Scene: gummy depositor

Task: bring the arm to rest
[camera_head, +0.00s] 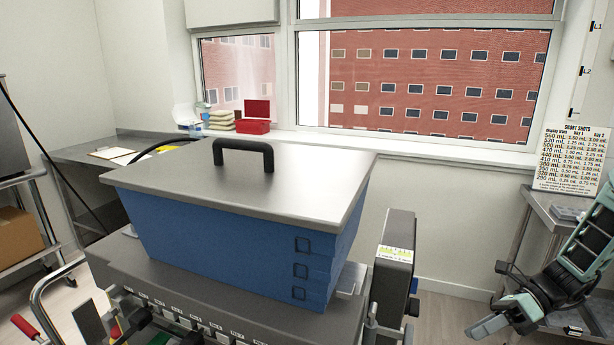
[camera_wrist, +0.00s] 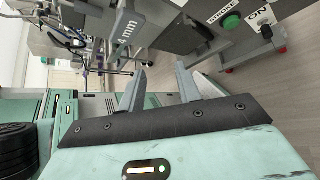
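My arm shows at the right of the head view, bent downward, with my gripper (camera_head: 486,300) low beside the machine and clear of it. In the wrist view, the two fingers of my gripper (camera_wrist: 161,70) stand apart with nothing between them. The gripper is open and empty, and I see it touching nothing. The gummy depositor (camera_head: 215,300) fills the middle of the head view. Its blue hopper (camera_head: 235,245) is covered by a grey lid (camera_head: 300,185) with a black handle (camera_head: 243,145).
A grey control box (camera_head: 393,270) stands at the machine's right side, left of my gripper. A metal table (camera_head: 560,222) with a printed chart (camera_head: 572,160) is behind my arm. The wrist view shows a green button (camera_wrist: 231,22) and wood floor (camera_wrist: 255,85).

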